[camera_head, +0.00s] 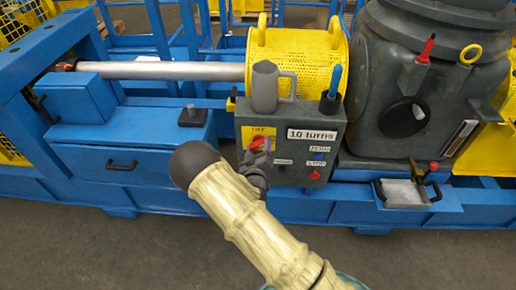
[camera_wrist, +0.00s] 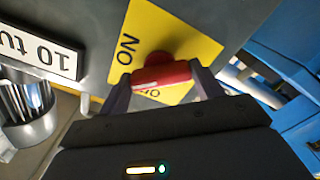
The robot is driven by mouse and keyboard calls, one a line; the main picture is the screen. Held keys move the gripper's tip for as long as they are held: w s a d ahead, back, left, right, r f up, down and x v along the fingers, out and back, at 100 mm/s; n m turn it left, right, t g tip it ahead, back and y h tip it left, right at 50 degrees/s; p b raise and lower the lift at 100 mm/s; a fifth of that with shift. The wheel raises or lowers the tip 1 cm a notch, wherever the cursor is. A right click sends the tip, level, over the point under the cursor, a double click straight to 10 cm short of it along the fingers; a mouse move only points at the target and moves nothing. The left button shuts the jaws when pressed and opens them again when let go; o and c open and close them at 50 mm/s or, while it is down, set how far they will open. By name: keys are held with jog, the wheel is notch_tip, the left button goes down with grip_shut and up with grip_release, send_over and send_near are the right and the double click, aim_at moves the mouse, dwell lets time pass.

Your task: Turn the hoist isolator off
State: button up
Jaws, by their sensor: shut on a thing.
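The hoist isolator is a red handle (camera_wrist: 165,76) on a yellow plate (camera_wrist: 195,45) on the front of a dark grey control box. In the head view the red handle (camera_head: 258,142) shows at the box's upper left, partly hidden by my gripper. My gripper (camera_wrist: 160,80) has a finger at each end of the handle and is shut on it. In the head view my gripper (camera_head: 257,158) reaches the plate from below. "ON" is legible on the plate in the wrist view; another label is partly covered. I cannot tell which mark the handle points to.
The control box (camera_head: 330,160) has a "10 turns" label (camera_head: 312,135) and a red knob (camera_head: 314,175). A grey jug (camera_head: 265,88) and a blue-handled tool (camera_head: 334,82) stand on top. A yellow perforated guard (camera_head: 310,55) is behind. Blue frame rails run on both sides.

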jog(key=n, duration=0.5)
jog(key=shift+f+n, duration=0.1)
jog(key=shift+n, duration=2.4)
jog(key=o, duration=1)
jog(key=shift+s, duration=0.15)
jog(key=s, duration=1.7)
jog(key=shift+s+a, duration=0.1)
jog(key=shift+a, duration=0.2)
